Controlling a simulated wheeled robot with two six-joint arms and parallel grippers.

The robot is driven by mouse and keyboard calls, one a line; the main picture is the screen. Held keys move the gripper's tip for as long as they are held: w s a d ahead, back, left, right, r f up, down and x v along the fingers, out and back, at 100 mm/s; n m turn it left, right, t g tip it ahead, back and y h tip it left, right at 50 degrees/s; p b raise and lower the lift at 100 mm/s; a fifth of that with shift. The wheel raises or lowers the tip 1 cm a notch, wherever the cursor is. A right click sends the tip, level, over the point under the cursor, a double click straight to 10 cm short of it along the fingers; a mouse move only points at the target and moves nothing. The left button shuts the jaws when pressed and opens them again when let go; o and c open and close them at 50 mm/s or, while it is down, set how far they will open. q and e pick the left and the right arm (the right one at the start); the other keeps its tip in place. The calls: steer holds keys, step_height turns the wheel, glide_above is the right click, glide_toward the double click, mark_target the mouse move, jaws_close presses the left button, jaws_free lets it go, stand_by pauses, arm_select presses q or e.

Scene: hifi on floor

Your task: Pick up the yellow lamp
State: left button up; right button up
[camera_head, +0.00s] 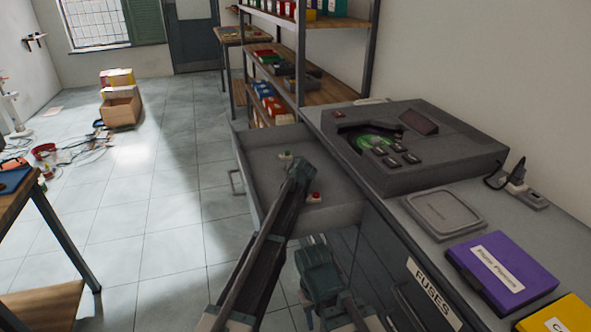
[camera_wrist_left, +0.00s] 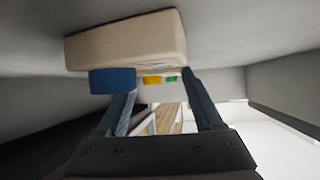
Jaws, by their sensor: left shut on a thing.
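My left gripper (camera_head: 300,165) reaches down into the open drawer (camera_head: 262,160) and hides what lies beneath it. In the left wrist view its fingers (camera_wrist_left: 160,85) are parted, with the yellow lamp (camera_wrist_left: 152,79) showing between their tips; the lamp's base is hidden. A pale block (camera_wrist_left: 125,40) with a blue cap (camera_wrist_left: 112,80) looms nearer, overlapping the left finger. A green cap (camera_wrist_left: 172,78) shows just right of the yellow one. In the head view a red-capped lamp (camera_head: 313,197) and a green-capped lamp (camera_head: 285,155) lie in the drawer. My right gripper (camera_head: 320,270) is low beside the cabinet; its jaws are unclear.
The grey counter (camera_head: 420,215) on the right holds a dark player unit (camera_head: 410,150), a grey case (camera_head: 442,212) and a purple box (camera_head: 500,272). A shelf rack (camera_head: 330,90) stands beyond the drawer. The tiled floor (camera_head: 150,220) to the left is mostly clear.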

arm_select(q)
steer(key=c, duration=0.4)
steer(key=shift+c, duration=0.2)
step_height(320, 180, up, 10)
steer(key=p, duration=1)
